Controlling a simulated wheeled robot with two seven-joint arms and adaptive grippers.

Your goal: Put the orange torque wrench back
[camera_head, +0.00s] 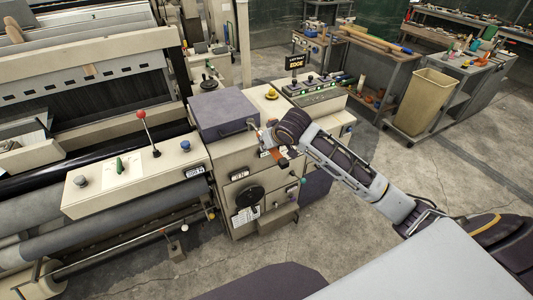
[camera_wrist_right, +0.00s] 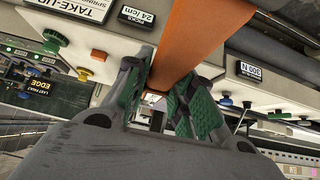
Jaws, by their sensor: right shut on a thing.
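The orange torque wrench (camera_wrist_right: 190,42) shows in the right wrist view as a broad orange bar running up out of the top edge. My right gripper (camera_wrist_right: 168,98) is shut on it, with green-padded fingers on either side. In the head view my right gripper (camera_head: 267,140) is at the front of the loom's end cabinet (camera_head: 231,172), just right of the grey-purple box. A small orange part of the wrench (camera_head: 283,160) shows below it there; the rest is hidden or out of frame. My left gripper is not in view.
The grey-purple box (camera_head: 222,110) sits on the cabinet, near a yellow knob (camera_head: 271,94) and a lit control panel (camera_head: 318,92). A red-knobbed lever (camera_head: 142,115) stands to the left. A tan bin (camera_head: 425,100) and tool carts are at the back right. Open floor lies at right.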

